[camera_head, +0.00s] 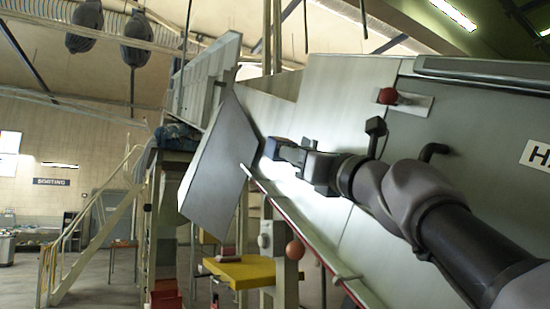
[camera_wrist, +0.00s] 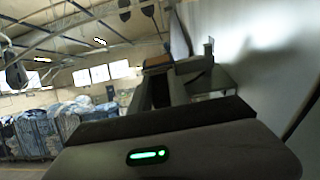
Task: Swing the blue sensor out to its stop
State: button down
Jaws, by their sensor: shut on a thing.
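The blue sensor (camera_head: 270,147) is a small dark-blue block at the lower edge of the large pale machine panel, close to the slanted grey plate. My gripper (camera_head: 287,153) reaches it from the right and is shut on it. In the wrist view my gripper (camera_wrist: 162,88) points away from the camera, with a small dark block with a brownish top at its tips. The sensor's mount and pivot are hidden behind the jaws, and I cannot make out a stop.
The slanted grey plate (camera_head: 222,155) stands just left of the sensor. The pale panel (camera_head: 335,120) runs close behind my arm and carries a red knob (camera_head: 388,96). Bagged bundles (camera_wrist: 40,130) stand far off.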

jog(key=shift+d+f+n+g+y, duration=0.25)
jog(key=shift+f+n+g+y, duration=0.1)
jog(key=shift+n+y, duration=0.15)
jog(key=c, duration=1.4)
grip_release()
jog(key=shift+c, duration=0.2)
jog(key=shift+o, duration=1)
jog(key=shift+w+a, duration=0.2)
jog(key=shift+w, duration=0.1)
jog(key=shift+s+d+r, duration=0.1)
jog(key=shift+s, duration=0.15)
jog(key=shift+w, duration=0.1)
